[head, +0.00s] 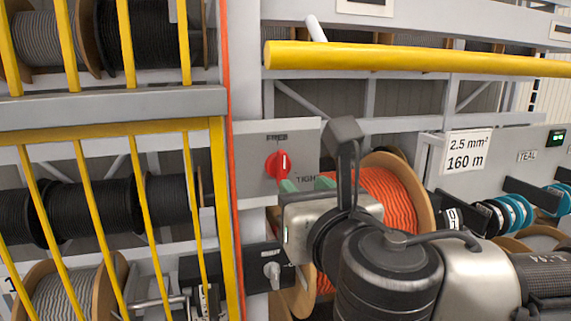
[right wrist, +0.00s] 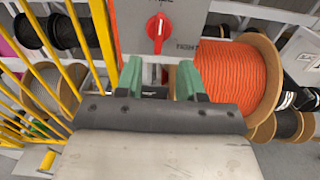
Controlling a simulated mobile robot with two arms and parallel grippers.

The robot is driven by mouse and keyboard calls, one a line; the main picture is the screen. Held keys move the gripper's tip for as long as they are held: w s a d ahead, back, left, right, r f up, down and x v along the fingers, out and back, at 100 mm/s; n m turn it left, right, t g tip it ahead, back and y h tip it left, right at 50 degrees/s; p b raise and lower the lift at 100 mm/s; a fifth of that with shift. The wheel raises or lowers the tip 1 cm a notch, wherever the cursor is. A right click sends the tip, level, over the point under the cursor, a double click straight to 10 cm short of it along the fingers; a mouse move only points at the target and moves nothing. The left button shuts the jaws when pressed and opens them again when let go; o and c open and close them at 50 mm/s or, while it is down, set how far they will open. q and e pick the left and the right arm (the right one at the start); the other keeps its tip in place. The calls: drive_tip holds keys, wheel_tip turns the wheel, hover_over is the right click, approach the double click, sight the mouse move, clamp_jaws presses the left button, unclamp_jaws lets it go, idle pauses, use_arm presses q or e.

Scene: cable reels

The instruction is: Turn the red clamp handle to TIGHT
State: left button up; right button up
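The red clamp handle (head: 279,164) is a round red knob with a pale mark, on a grey panel (head: 252,142) labelled FREE above and TIGHT at lower right. In the right wrist view the knob (right wrist: 158,29) stands roughly upright, its bar pointing toward FREE. My right gripper (head: 305,184) is just below and right of the knob in the head view. In the right wrist view its green fingers (right wrist: 160,78) are spread apart with nothing between them, and the knob is beyond them. My left gripper is not in view.
An orange cable reel (head: 385,194) is behind my right arm. A grey lever switch (head: 271,270) is below the panel. A yellow bar (head: 420,60) crosses above. Yellow railings (head: 145,200) and an orange-red post (head: 229,150) stand left. A sign reads 160 m (head: 466,153).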

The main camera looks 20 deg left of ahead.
sight(285, 169)
drive_tip(key=p+x, duration=0.3)
drive_tip(key=x, duration=0.4)
drive_tip(key=shift+w+a+r, duration=0.1)
drive_tip(key=shift+w+a, duration=0.5)
drive_tip(key=shift+w, duration=0.2)
clamp_jaws()
